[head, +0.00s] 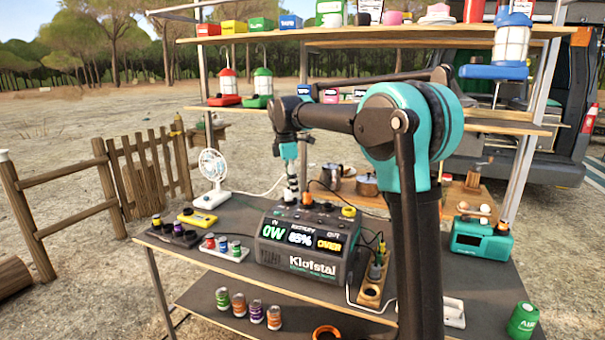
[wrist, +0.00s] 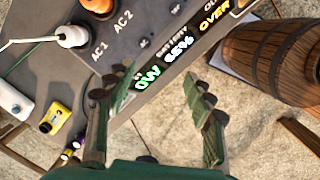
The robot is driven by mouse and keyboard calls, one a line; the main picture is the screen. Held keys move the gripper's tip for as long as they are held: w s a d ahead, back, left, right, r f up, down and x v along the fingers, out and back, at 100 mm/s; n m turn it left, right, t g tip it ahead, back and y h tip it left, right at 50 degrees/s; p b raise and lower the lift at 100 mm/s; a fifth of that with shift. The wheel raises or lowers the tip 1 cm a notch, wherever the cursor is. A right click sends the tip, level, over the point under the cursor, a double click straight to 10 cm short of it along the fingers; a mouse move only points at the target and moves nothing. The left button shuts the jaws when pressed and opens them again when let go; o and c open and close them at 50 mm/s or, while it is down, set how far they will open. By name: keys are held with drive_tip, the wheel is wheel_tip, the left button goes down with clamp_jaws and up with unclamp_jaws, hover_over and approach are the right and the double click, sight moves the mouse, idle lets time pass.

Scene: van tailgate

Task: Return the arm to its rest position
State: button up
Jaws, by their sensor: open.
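My arm reaches left over the counter, its wrist bent down above the power station (head: 305,258). My gripper (wrist: 155,105) is open and empty in the wrist view, its two fingers spread apart. Between and beyond the fingers the power station's panel (wrist: 140,50) shows, reading 0W, 65% or so and OVER. In the head view the fingers are small and hard to separate from the plugs behind. A white plug (wrist: 72,37) sits at AC 1 and an orange plug (wrist: 98,5) at AC 2.
A white fan (head: 212,172) stands left of the power station. Shelves (head: 390,35) with lanterns and boxes rise behind the arm. Several cans (head: 256,311) stand on the lower shelf. A teal radio (head: 482,240) is at the right. A barrel (wrist: 268,55) shows in the wrist view.

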drive_tip(key=s+d+f+m+t, duration=0.1)
drive_tip(key=s+d+f+m, duration=0.5)
drive_tip(key=s, duration=0.4)
drive_tip(key=s+d+f+m+t, duration=0.1)
drive_tip(key=s+d+f+m, duration=0.6)
drive_tip(key=s+d+f, duration=0.2)
drive_tip(key=s+d+f+m+t+y, duration=0.1)
drive_tip(key=s+d+f+m, duration=0.6)
drive_tip(key=s+f, duration=0.3)
drive_tip(key=shift+s+d, duration=0.15)
drive_tip(key=shift+s, duration=1.05)
drive_tip(key=shift+c, duration=0.3)
